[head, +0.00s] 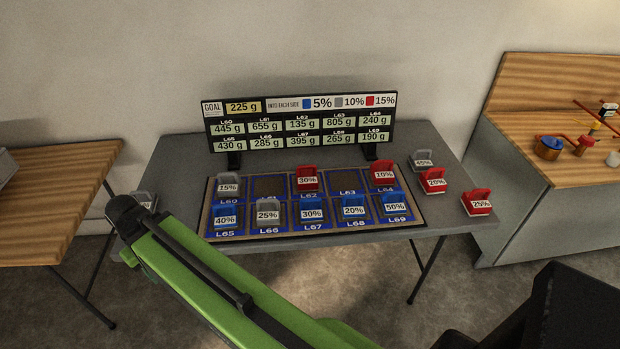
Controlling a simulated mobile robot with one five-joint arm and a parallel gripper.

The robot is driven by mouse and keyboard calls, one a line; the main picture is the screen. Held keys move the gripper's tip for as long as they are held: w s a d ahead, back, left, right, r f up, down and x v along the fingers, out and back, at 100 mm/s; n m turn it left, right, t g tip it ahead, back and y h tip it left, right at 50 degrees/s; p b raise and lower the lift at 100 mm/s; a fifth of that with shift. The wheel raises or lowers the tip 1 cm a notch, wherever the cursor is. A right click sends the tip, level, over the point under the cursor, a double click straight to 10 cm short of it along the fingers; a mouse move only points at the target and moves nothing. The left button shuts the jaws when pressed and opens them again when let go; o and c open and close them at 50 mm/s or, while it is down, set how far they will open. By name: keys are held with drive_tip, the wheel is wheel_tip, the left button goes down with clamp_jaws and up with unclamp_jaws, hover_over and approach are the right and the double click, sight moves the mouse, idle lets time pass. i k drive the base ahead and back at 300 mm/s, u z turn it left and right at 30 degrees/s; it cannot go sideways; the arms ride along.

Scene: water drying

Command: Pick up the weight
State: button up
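Several labelled weights with handles sit on a blue slotted board (330,234) on a grey table. The back row holds a grey 15% weight (228,187), a red 30% weight (307,180) and a red 10% weight (383,175); L61 and L63 are empty. The front row holds blue 40% (225,217), grey 25% (268,214), blue 30% (312,212), blue 20% (354,209) and blue 50% (397,207) weights. Off the board at right are grey 45% (423,161), red 20% (433,182) and red 25% (478,204) weights. A grey weight (145,198) at left is partly hidden by my arm. My gripper's fingers do not show.
A sign (300,126) reads goal 225 g and stands behind the board on the grey table (180,160). A wooden table (60,190) is at left. A wooden-topped counter (550,120) with small coloured parts is at right. My green arm crosses the front left.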

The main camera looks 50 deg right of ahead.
sight(307, 177)
drive_tip(key=z, duration=0.25)
drive_tip(key=i, duration=0.9)
drive_tip(key=u, duration=0.3)
